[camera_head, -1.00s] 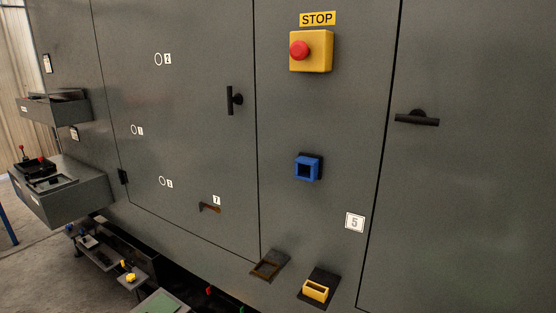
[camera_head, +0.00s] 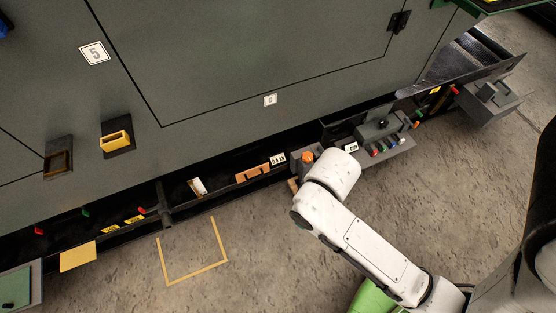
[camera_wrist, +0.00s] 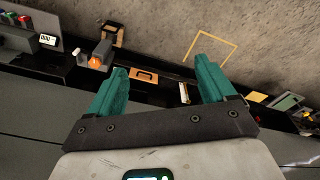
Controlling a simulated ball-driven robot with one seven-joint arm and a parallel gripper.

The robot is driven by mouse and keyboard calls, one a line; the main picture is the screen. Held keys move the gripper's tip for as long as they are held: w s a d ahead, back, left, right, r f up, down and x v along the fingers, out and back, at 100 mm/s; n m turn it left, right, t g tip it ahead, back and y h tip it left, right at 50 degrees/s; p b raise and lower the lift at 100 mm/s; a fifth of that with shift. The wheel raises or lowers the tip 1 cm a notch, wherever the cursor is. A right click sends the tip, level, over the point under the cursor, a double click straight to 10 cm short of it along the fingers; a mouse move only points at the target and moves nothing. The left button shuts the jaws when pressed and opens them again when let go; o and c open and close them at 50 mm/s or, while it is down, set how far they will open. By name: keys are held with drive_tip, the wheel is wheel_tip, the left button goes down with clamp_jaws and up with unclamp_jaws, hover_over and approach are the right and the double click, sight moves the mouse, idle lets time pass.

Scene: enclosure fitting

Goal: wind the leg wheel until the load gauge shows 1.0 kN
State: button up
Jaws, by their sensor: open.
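A small orange knob (camera_head: 307,157), possibly the leg wheel, sits on a grey block low along the cabinet's foot. It also shows in the wrist view (camera_wrist: 95,62), left of my gripper. A small white display (camera_head: 351,147), possibly the load gauge, is just right of it; it shows in the wrist view too (camera_wrist: 47,39), and its reading is too small to make out. My gripper (camera_wrist: 162,68) is open, its two teal fingers apart with nothing between them. In the head view my white arm reaches near the knob, and the gripper is hidden behind it.
A brown handle (camera_head: 252,173) and a white tag (camera_head: 198,187) lie along the dark base rail. A grey panel with coloured knobs (camera_head: 384,143) stands to the right. A yellow floor outline (camera_head: 195,272) marks bare concrete. A yellow socket (camera_head: 116,139) sticks out of the cabinet.

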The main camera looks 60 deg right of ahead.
drive_tip(key=w+d+f+t+b, duration=0.2)
drive_tip(key=w+f+b, duration=0.35)
drive_tip(key=f, duration=0.25)
drive_tip(key=w+d+f+t+b, duration=0.2)
drive_tip(key=w+f+t+b, duration=0.1)
drive_tip(key=w+f+b, duration=0.4)
drive_tip(key=m+t+h+b, duration=0.6)
drive_tip(key=m+h+b, duration=0.5)
drive_tip(key=b, duration=1.2)
approach(307, 153)
drive_tip(key=w+d+b, duration=0.1)
drive_tip(key=w+d, duration=0.1)
drive_tip(key=w+d+f+n+h+b, duration=0.1)
drive_tip(key=w+d+b, duration=0.1)
drive_tip(key=w+d+f+n+h+b, duration=0.1)
drive_tip(key=w+d+b, duration=0.1)
drive_tip(key=shift+w, duration=0.1)
drive_tip(key=shift+w+d+r, duration=0.1)
drive_tip(key=shift+w+d, duration=0.4)
drive_tip(key=shift+w, duration=0.05)
